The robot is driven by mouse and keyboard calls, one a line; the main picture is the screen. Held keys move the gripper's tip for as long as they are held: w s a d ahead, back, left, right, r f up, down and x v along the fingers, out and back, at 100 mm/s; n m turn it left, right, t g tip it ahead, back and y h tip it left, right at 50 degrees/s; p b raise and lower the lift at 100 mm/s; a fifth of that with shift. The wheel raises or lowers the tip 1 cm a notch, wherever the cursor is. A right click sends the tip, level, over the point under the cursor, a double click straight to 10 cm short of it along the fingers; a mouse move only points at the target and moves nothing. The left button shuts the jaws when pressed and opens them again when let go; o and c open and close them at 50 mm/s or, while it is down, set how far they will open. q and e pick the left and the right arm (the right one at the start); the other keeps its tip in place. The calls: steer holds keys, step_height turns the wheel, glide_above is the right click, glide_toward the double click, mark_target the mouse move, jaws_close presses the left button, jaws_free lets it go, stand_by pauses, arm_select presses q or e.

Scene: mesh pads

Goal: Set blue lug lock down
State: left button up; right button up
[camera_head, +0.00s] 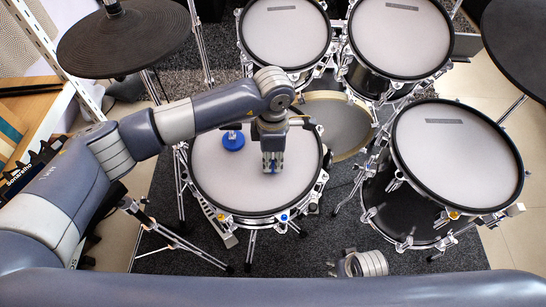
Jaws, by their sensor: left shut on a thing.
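My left gripper (272,168) points down over the white mesh pad of the snare drum (212,170), right of the pad's middle. It is shut on a small blue thing, likely the blue lug lock (272,158), mostly hidden between the fingers. I cannot tell whether it touches the pad. A blue round piece with an upright stem (232,141) stands on the same pad, left of the gripper. My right gripper (332,268) shows small at the bottom, above the dark carpet; its finger state is unclear.
Two toms (285,30) (400,35) stand behind, a large floor tom (455,155) right. A dark cymbal pad (120,40) is at upper left. The pad's left and front areas are clear.

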mark_target(273, 163)
arm_select(q)
steer(key=shift+f, duration=0.1)
steer(key=o, duration=0.7)
arm_select(e)
steer(key=shift+w+r, duration=0.4)
steer(key=shift+r, duration=0.15)
steer(key=shift+f, duration=0.1)
arm_select(q)
steer(key=shift+r, duration=0.25)
step_height(273, 163, up, 12)
steer(key=p, duration=0.1)
arm_select(e)
steer(key=f, duration=0.1)
steer(key=s+f, duration=0.1)
steer(key=f, duration=0.2)
steer(key=shift+s+d+f, duration=0.15)
steer(key=shift+s, duration=0.15)
